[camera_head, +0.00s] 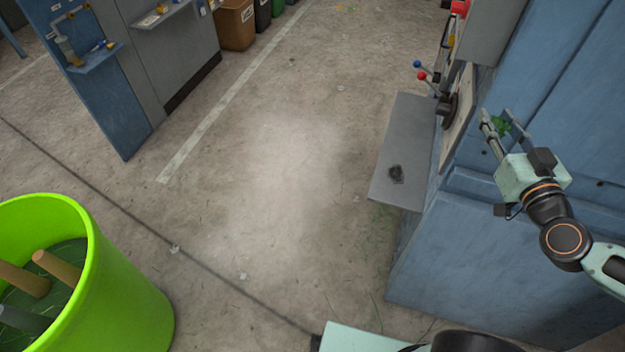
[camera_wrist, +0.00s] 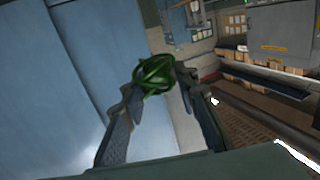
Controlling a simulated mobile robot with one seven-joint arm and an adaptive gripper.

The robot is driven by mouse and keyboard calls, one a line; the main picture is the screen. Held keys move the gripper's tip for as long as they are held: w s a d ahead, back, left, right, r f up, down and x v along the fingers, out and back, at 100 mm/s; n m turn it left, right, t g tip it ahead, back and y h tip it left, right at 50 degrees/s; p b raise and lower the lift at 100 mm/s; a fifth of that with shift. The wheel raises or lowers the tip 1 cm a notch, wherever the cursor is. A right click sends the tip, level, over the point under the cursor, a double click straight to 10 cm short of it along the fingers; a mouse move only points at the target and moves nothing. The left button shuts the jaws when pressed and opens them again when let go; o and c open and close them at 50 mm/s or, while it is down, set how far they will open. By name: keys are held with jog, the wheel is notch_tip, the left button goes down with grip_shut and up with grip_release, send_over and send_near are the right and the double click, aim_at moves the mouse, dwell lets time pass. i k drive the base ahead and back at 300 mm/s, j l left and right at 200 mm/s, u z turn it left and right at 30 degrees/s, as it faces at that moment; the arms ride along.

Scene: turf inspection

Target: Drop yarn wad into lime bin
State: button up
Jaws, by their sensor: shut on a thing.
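A green, tangled yarn wad (camera_wrist: 156,74) is held between the fingertips of my gripper (camera_wrist: 160,88) in the wrist view. In the head view my gripper (camera_head: 498,124) is at the right, beside the blue machine, with the yarn wad (camera_head: 502,125) showing green and partly hidden at its fingers. The lime bin (camera_head: 118,290) stands on the floor at the lower left, far from my gripper. Its top is open and several rods or tubes lie inside over a dark green bottom.
A blue and grey cabinet (camera_head: 100,90) and brown bin (camera_head: 235,25) stand at upper left. The middle floor is clear.

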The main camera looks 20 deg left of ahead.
aim_at(57, 291)
jog(key=u, duration=0.5)
jog(key=j+u, duration=0.1)
jog(key=u, duration=0.35)
jog(key=k+j+u, duration=0.1)
jog(key=u, duration=0.9)
jog(key=j+u, duration=0.15)
jog(key=u, duration=0.8)
